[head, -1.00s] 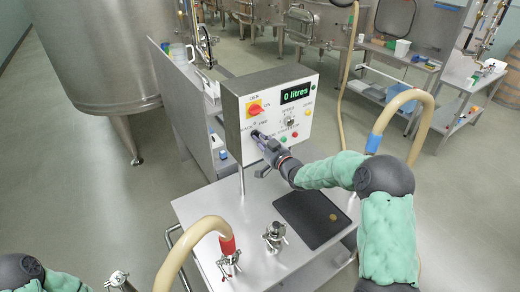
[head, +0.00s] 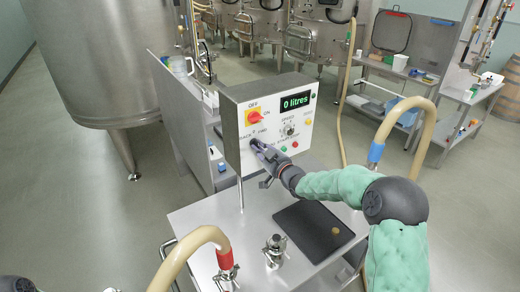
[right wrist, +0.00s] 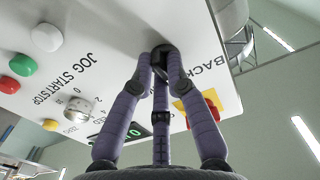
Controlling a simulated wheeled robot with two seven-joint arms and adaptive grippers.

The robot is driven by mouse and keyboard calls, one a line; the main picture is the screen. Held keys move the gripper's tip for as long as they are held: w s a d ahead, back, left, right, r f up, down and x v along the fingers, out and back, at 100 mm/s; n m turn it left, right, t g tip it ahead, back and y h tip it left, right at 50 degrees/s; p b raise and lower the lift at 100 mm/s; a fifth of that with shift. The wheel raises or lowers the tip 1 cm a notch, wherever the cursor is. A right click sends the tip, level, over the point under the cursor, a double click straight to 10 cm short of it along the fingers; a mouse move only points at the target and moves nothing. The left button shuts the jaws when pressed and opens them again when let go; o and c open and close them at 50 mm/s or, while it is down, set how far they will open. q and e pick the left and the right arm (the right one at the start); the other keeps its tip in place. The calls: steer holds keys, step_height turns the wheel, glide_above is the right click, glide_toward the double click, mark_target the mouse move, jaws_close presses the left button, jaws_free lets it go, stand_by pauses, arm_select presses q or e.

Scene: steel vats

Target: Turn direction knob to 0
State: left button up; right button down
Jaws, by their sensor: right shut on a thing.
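The direction knob (right wrist: 162,48) is a small black knob on the white panel, beside the word BACK in the right wrist view. My right gripper (head: 257,146) reaches the panel from the front right in the head view. Its purple fingers (right wrist: 160,62) are shut around the knob in the right wrist view. In the head view the fingers cover most of the knob, and I cannot tell which mark it points to.
The control box (head: 230,135) stands over a steel trolley top (head: 200,215). The panel has a red OFF/ON switch (head: 255,117), a "0 litres" display (head: 295,101), a speed dial (head: 288,129) and coloured buttons. A dark pad (head: 313,228) lies on the trolley. Hoses curve nearby.

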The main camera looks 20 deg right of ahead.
steer(key=c, duration=1.2)
jaws_free()
steer(key=shift+s, duration=0.15)
steer(key=s, duration=0.4)
steer(key=s+d, duration=0.1)
steer(key=s, duration=0.6)
steer(key=shift+s+d, duration=0.35)
steer(key=shift+f, duration=0.1)
